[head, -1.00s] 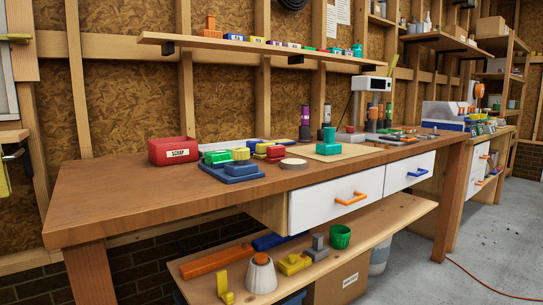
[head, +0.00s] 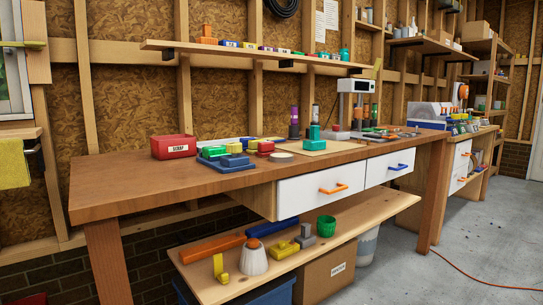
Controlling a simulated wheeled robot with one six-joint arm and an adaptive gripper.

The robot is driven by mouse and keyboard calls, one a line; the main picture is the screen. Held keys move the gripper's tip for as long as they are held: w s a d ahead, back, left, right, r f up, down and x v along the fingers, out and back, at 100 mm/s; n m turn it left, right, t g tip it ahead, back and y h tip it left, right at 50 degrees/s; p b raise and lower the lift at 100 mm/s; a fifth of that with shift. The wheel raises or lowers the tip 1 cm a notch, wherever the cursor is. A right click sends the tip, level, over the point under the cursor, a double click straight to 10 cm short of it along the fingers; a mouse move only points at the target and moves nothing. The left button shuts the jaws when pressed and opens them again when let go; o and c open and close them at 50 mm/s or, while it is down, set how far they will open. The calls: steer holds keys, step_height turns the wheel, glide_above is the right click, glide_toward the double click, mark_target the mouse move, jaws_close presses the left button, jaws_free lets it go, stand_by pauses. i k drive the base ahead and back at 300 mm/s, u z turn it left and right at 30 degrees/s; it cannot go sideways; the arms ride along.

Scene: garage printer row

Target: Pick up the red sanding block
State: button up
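A small red block (head: 265,147) lies on the workbench among yellow, green and blue parts, right of the red scrap bin. It is small and partly hidden, so I cannot tell for sure that it is the sanding block. My gripper is not in view.
The wooden workbench (head: 130,184) has bare top at its left end. The red scrap bin (head: 174,147), a blue part (head: 226,163) and a teal part on a board (head: 314,133) stand on it. A lower shelf (head: 342,236) holds printed parts.

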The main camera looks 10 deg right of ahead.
mark_target(265, 148)
steer(key=u, duration=0.95)
steer(key=i, duration=0.6)
steer(key=z, duration=0.25)
